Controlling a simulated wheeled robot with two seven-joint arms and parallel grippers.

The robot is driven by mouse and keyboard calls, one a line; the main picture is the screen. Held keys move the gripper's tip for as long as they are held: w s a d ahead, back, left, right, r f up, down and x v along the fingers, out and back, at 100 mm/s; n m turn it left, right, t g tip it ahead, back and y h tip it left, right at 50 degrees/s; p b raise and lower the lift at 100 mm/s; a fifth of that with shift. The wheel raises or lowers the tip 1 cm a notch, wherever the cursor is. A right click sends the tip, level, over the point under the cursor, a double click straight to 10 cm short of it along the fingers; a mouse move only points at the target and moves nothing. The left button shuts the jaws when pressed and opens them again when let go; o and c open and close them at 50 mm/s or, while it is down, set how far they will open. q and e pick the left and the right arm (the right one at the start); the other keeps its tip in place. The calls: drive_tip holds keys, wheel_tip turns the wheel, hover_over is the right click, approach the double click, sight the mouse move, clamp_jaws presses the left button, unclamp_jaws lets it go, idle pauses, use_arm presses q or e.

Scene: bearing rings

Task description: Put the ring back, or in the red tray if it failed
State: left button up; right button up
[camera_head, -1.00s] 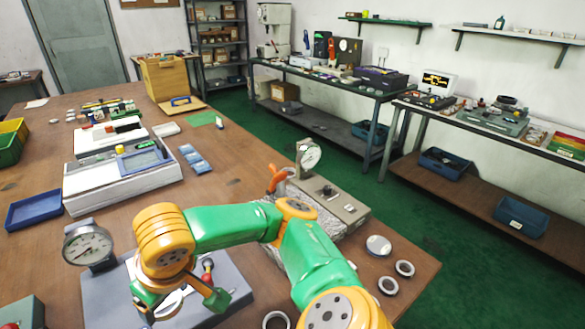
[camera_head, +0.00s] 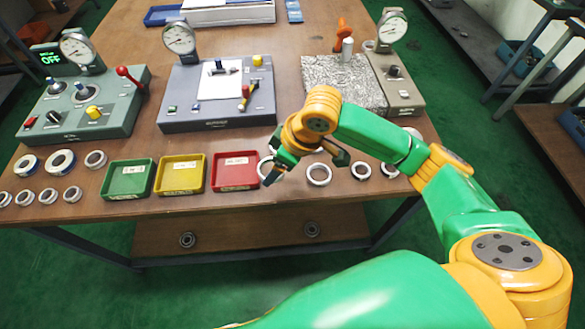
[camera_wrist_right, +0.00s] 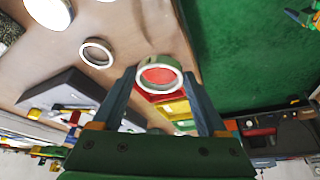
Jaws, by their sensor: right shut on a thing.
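My right gripper (camera_head: 272,178) is above the front of the table, just right of the red tray (camera_head: 235,184). It is shut on a pale ring (camera_head: 259,168), partly hidden by a finger in the head view. In the right wrist view the ring (camera_wrist_right: 160,92) sits between the two fingertips, with the red tray (camera_wrist_right: 160,75) seen through it. The red tray looks empty and carries a label. Other rings (camera_head: 318,182) lie in a row right of it.
A yellow tray (camera_head: 180,187) and a green tray (camera_head: 128,193) stand left of the red one. More rings (camera_head: 60,153) lie at the far left. Behind are gauge stations, a grey one (camera_head: 180,120) and a stone plate (camera_head: 345,75). The left display (camera_head: 48,59) reads OFF.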

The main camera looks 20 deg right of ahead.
hover_over(284, 179)
drive_tip(key=s+d, duration=0.1)
drive_tip(key=f, duration=0.4)
drive_tip(key=shift+s+f, duration=0.1)
drive_tip(key=shift+s, duration=0.1)
drive_tip(key=shift+w+f, duration=0.1)
drive_tip(key=shift+f, duration=1.55)
drive_tip(key=shift+f, duration=0.1)
drive_tip(key=o, duration=1.3)
drive_tip(key=shift+o, duration=0.2)
drive_tip(key=p+v, duration=0.1)
drive_tip(key=v, duration=1.1)
